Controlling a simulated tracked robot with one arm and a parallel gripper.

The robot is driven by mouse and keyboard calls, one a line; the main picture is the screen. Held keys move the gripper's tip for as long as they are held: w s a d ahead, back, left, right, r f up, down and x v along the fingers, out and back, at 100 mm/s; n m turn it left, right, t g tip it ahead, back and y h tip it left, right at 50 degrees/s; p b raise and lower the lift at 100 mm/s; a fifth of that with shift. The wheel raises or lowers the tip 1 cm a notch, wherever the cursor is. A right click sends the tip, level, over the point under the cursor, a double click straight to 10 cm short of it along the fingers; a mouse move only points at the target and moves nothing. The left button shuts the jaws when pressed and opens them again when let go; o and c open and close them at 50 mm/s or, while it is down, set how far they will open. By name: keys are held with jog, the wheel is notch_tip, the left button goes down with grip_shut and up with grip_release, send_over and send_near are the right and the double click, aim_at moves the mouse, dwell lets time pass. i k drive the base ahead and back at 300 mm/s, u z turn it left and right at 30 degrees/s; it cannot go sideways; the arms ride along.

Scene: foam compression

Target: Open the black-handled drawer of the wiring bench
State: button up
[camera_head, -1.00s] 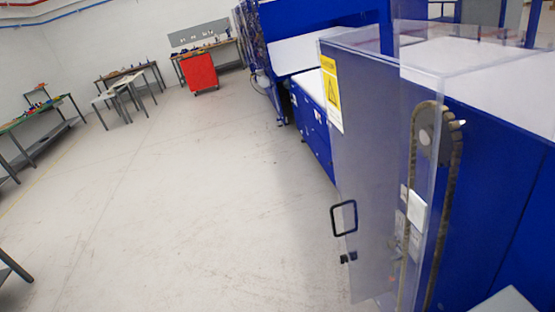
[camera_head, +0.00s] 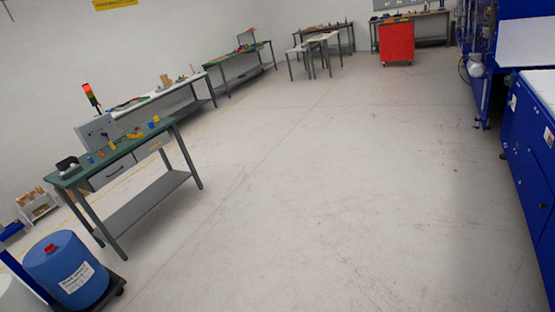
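A green-topped bench (camera_head: 125,148) with grey legs and a lower shelf stands at the left; I take it for the wiring bench. Under its top are two drawers side by side. The nearer, dark grey drawer (camera_head: 108,178) has what looks like a black handle and appears shut. The farther, lighter drawer (camera_head: 150,149) also appears shut; its handle is too small to tell. Small coloured parts and a grey panel (camera_head: 97,131) are on or behind the bench top. My gripper is not in view.
A blue drum (camera_head: 66,270) on a dark dolly stands in front of the bench's near end. More benches (camera_head: 245,62) line the left wall. A red cabinet (camera_head: 397,44) is at the back, blue machines (camera_head: 530,150) at the right. The middle floor is clear.

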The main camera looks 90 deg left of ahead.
aim_at(99, 179)
jog(key=u, duration=1.3)
jog(key=i, duration=0.1)
jog(key=u, duration=2.4)
jog(key=i, duration=0.7)
jog(key=z, duration=0.3)
